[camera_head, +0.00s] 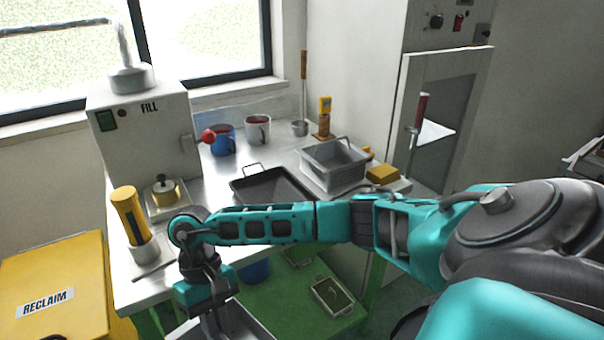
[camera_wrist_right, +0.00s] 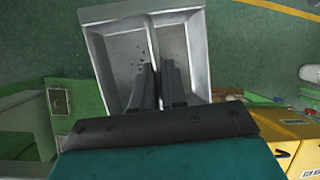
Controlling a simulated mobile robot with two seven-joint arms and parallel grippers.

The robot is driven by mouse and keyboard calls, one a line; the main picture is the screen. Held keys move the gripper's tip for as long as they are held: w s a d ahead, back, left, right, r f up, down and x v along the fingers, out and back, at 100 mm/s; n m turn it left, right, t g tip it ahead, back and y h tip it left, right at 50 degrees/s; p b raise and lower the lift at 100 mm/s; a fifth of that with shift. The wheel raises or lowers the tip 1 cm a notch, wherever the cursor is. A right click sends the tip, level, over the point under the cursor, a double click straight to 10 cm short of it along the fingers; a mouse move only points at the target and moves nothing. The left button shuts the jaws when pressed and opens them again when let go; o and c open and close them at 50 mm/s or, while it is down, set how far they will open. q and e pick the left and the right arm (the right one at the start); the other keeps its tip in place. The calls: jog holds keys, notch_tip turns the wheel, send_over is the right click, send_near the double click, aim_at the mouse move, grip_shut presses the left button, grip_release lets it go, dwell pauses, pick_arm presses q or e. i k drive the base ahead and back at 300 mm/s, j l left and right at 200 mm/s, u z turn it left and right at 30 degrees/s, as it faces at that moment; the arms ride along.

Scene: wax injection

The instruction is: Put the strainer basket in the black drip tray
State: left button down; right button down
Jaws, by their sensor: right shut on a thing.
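The strainer basket (camera_wrist_right: 120,60) is a pale metal box with a middle divider and a few small dark holes in its floor. My right gripper (camera_wrist_right: 158,70) is shut on the divider. In the head view the basket (camera_head: 245,325) is at the bottom edge, partly cut off, below the table's front edge, with my right gripper (camera_head: 212,325) pointing down into it. The black drip tray (camera_head: 270,188) lies on the table, a wire loop at its back; my right arm hides its front. My left gripper is out of view.
A grey slotted crate (camera_head: 335,165) stands right of the drip tray. The FILL machine (camera_head: 150,130), a yellow cylinder (camera_head: 130,210) and mugs (camera_head: 257,128) stand on the table. A green lower surface (camera_head: 310,310) and yellow RECLAIM bin (camera_head: 60,290) are below.

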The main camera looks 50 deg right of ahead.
aim_at(273, 199)
jog(key=k+l, duration=0.15)
jog(key=l, duration=0.2)
jog(key=k+l, duration=0.15)
jog(key=l, duration=0.2)
jog(key=k+l+z, duration=0.1)
jog(key=l, duration=0.25)
jog(key=k+l, duration=0.2)
jog(key=l, duration=0.2)
